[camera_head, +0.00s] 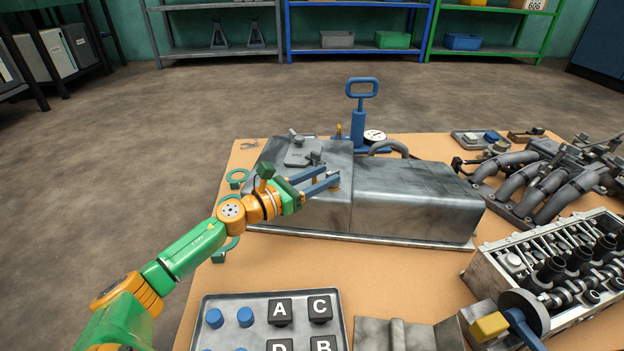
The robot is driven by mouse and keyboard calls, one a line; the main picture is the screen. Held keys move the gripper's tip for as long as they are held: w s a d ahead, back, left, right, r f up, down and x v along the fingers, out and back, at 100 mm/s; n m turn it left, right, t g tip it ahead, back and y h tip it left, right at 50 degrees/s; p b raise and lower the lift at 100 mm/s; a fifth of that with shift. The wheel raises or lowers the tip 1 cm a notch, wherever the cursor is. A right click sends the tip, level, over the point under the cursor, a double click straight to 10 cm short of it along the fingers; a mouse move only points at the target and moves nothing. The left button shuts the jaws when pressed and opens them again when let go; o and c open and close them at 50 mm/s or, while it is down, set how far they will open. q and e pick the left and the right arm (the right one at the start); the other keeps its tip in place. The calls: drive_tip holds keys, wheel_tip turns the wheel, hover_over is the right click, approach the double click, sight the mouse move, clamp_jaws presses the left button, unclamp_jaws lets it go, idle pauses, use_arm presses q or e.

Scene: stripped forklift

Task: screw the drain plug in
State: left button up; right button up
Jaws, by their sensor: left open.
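A grey metal tank (415,200) with a stepped top lies on the tan table. My left gripper (332,176) reaches over the tank's left part from the left. Its two blue-grey fingers are apart and point right. A small brass-coloured piece (334,187) shows by the lower fingertip, partly hidden; I cannot tell whether it is the drain plug or whether the finger touches it. A small dark fitting (315,157) stands on the tank top just behind the fingers, beside a grey plate (303,153). No drain plug can be clearly made out. My right gripper is not in view.
A blue hand pump (359,118) with a gauge stands behind the tank. A tray (207,303) with blue caps and lettered black blocks is in front. Manifold pipes (530,185) and an engine block (555,262) fill the right.

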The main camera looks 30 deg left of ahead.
sight(327, 174)
use_arm(q)
drive_tip(key=p+v, duration=0.1)
drive_tip(key=v, duration=0.3)
drive_tip(key=shift+s, duration=0.2)
drive_tip(key=shift+s+a, duration=0.25)
drive_tip(key=shift+s, duration=0.2)
